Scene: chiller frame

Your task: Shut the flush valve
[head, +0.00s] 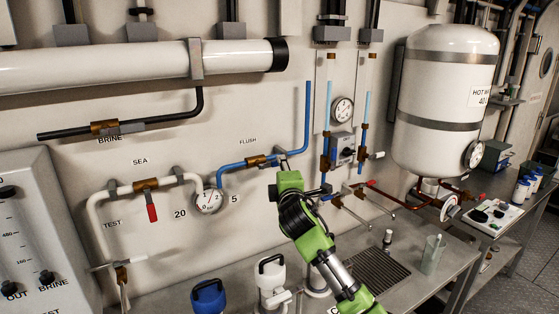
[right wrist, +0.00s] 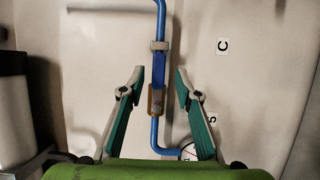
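The flush valve is a brass body (head: 257,161) on a blue pipe below the FLUSH label in the head view. In the right wrist view its brass body (right wrist: 157,101) shows with a blue lever (right wrist: 158,74) lying in line with the pipe. My right gripper (head: 283,158) is just right of the valve in the head view, its fingers small and partly hidden by the wrist. In the right wrist view my right gripper (right wrist: 158,82) is open, with a finger on each side of the valve and lever and gaps between. My left gripper is not in view.
A round gauge (head: 209,201) sits at the pipe's lower end. A red-handled SEA valve (head: 151,205) is at the left. Blue and white containers (head: 208,297) stand on the bench below. A white tank (head: 444,105) and pipework are at the right.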

